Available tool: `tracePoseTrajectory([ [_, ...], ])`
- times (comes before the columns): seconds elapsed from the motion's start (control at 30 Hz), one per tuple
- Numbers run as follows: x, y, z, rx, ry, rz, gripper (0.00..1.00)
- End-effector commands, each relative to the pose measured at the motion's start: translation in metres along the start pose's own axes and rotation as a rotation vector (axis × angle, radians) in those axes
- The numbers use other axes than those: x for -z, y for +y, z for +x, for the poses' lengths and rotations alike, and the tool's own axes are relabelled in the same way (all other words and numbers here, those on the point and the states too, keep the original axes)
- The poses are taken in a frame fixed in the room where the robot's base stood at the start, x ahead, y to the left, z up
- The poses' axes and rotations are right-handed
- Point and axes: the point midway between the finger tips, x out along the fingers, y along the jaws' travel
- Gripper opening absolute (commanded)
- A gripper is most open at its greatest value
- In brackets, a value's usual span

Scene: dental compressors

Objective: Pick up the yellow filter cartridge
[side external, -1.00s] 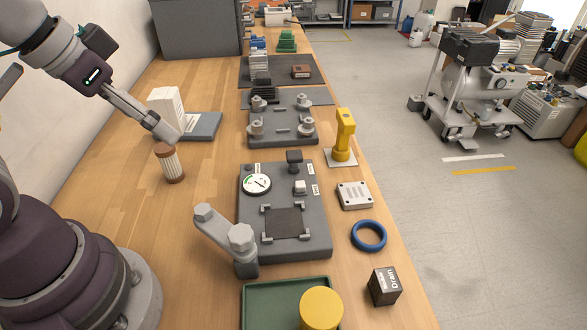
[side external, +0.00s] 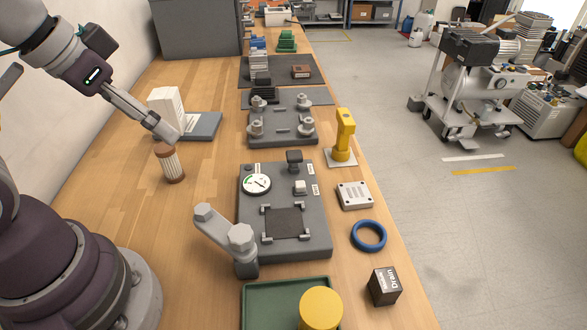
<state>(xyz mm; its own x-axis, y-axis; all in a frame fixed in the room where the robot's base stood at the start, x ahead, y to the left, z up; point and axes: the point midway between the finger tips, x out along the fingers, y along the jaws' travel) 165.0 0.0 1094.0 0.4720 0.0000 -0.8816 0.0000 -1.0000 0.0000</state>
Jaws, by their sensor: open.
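A plain yellow cylinder (side external: 321,309) stands in the green tray (side external: 262,293) at the bottom edge, partly cut off by the frame; it may be the yellow filter cartridge. A pleated cream cartridge with brown end caps (side external: 170,166) stands upright on the wooden bench at left. My gripper (side external: 174,139) is just above this brown-capped cartridge, pointing down to the right, and holds nothing. It is open, though the gap between its fingers is hard to see from here. Whether it touches the brown cap cannot be told.
A white pleated block on a grey plate (side external: 205,127) stands close behind my gripper. A grey gauge fixture (side external: 285,245) with a raised lever lies between the cartridge and the right side. A yellow upright tool (side external: 344,135), blue ring (side external: 368,236) and dark box (side external: 384,286) line the right edge.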

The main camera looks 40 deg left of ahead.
Motion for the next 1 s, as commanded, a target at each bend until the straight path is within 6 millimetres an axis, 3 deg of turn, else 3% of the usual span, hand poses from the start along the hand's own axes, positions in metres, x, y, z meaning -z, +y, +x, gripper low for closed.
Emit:
tracePoseTrajectory([
  [0.07, 0.002, 0.002, 0.0, -0.006, -0.006, 0.025, 0.79],
  [0.17, 0.013, 0.02, 0.003, -0.054, -0.057, 0.231, 0.79],
  [0.3, 0.034, 0.083, 0.019, -0.196, -0.165, 0.835, 0.79],
  [0.37, 0.034, 0.116, 0.029, -0.264, -0.202, 1.112, 0.79],
  [0.5, 0.012, 0.188, 0.052, -0.409, -0.257, 1.676, 0.79],
  [0.6, -0.01, 0.22, 0.063, -0.483, -0.274, 1.947, 0.79],
  [0.73, -0.026, 0.237, 0.071, -0.529, -0.283, 2.108, 0.79],
  [1.0, -0.049, 0.238, 0.112, -0.534, -0.284, 2.124, 0.79],
])
